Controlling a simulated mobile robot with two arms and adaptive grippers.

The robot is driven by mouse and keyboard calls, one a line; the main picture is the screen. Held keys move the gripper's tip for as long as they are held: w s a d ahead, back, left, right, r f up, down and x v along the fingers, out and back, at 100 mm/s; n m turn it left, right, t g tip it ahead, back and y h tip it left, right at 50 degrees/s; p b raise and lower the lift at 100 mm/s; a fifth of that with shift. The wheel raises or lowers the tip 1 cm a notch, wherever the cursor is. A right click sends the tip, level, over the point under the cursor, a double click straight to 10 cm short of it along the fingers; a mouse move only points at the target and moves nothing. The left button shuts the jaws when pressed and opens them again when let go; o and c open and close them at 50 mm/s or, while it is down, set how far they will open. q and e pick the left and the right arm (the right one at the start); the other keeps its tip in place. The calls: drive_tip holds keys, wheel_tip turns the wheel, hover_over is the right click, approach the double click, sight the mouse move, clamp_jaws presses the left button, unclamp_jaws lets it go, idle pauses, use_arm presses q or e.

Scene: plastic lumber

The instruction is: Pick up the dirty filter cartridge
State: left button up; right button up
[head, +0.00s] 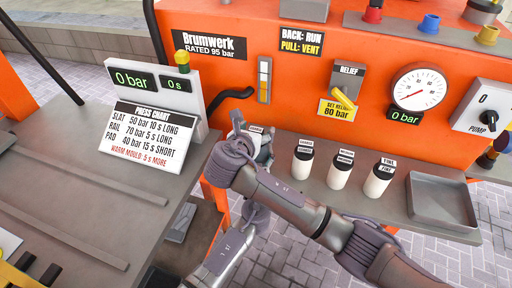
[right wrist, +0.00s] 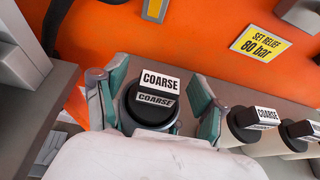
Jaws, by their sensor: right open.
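In the right wrist view, a cartridge (right wrist: 148,112) with a black cap and a white COARSE label stands between the two fingers of my right gripper (right wrist: 156,108). The fingers are spread, one on each side of the cap, with small gaps visible. In the head view my right gripper (head: 255,142) is at this cartridge, at the left end of the grey shelf, and hides most of it. Three more white cartridges with black caps stand to its right: left (head: 303,160), middle (head: 340,171) and right (head: 378,180). No dirt is clearly visible on any. My left gripper is not in view.
An empty grey tray (head: 411,205) lies at the shelf's right end. The orange press panel (head: 300,95) rises behind, with a yellow relief lever (head: 343,98) and gauge (head: 414,87). A white press chart (head: 143,132) stands on the left bench.

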clamp_jaws()
idle(0.3)
wheel_tip(320, 180, up, 18)
idle(0.6)
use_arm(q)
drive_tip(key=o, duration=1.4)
